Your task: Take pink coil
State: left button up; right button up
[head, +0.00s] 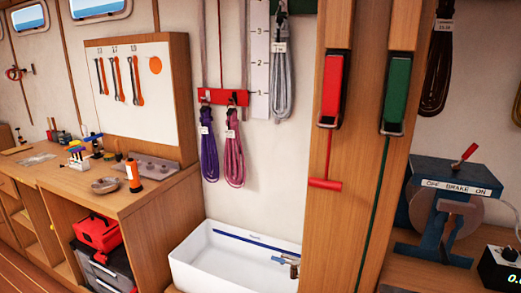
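The pink coil (234,158) hangs by a loop from a hook on the red rail (223,97) on the white wall. It carries a small white tag near its top. A purple coil (209,155) hangs close beside it on the left, also tagged. Neither of my grippers is in the head view, and nothing touches the pink coil.
A white sink (190,268) with a tap stands below the coils. A wooden post (300,220) with red and green clutches rises to the right. A grey coil (281,85) hangs higher up. A wooden workbench (125,195) with tools is at the left.

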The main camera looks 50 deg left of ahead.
aim_at(230, 163)
jog(key=k+j+z, duration=0.1)
jog(key=j, duration=0.35)
jog(key=k+j+z, duration=0.15)
jog(key=j, duration=0.35)
jog(key=k+j+z, duration=0.1)
jog(key=k+j, duration=0.15)
jog(key=j, duration=0.15)
jog(key=k+j+z, duration=0.15)
jog(key=j, duration=0.3)
jog(key=k+j+z, duration=0.1)
jog(key=k+j, duration=0.2)
jog(key=j, duration=0.1)
